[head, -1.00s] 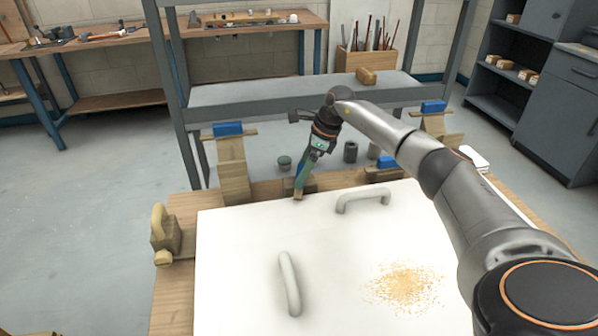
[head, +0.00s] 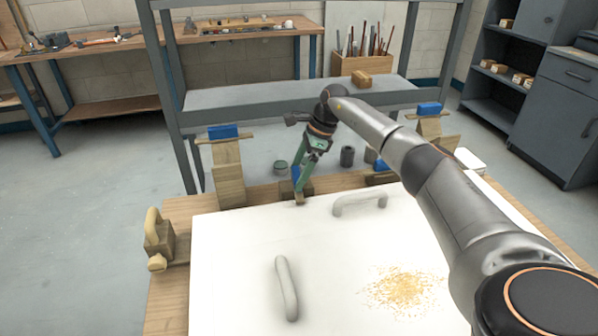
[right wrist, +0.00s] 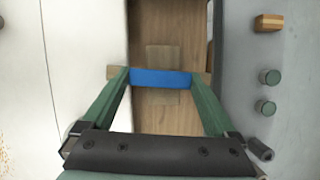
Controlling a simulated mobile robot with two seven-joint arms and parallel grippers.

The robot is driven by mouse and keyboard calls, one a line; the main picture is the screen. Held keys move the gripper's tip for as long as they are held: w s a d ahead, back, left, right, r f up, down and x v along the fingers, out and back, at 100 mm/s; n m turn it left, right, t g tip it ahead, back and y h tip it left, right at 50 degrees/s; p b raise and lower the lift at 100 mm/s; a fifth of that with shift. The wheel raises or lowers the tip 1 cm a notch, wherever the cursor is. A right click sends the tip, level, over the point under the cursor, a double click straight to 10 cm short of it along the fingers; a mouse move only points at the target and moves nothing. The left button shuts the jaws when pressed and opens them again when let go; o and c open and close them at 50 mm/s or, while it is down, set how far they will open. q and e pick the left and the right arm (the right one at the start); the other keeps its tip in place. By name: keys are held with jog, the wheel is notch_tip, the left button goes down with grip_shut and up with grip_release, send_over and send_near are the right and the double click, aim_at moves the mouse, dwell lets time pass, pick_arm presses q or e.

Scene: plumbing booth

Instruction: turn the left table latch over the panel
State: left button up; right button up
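The left table latch (head: 299,198) is a wooden bar with a blue grip, at the back edge of the white panel (head: 235,250). In the right wrist view its blue grip (right wrist: 161,79) fills the gap between the green fingertips, and the bar lies crosswise. The bar's wooden end reaches a little over the panel's edge (right wrist: 117,73). My right gripper (head: 299,186) points down onto the latch, its fingertips at both ends of the grip, apparently touching. My left gripper is in neither view.
Another blue-gripped latch (head: 382,166) sits farther right on the back edge, partly behind my arm. The panel carries two pale handles (head: 286,288), (head: 360,202) and sawdust (head: 402,287). A wooden toggle (head: 160,240) stands at the left edge. Posts with blue blocks (head: 223,131) stand behind.

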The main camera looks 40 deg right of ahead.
jog(key=shift+o, duration=0.4)
jog(key=shift+r, duration=0.15)
jog(key=p+v, duration=0.1)
jog(key=v, duration=1.1)
jog(key=shift+s+r, duration=0.1)
jog(key=shift+s, duration=0.05)
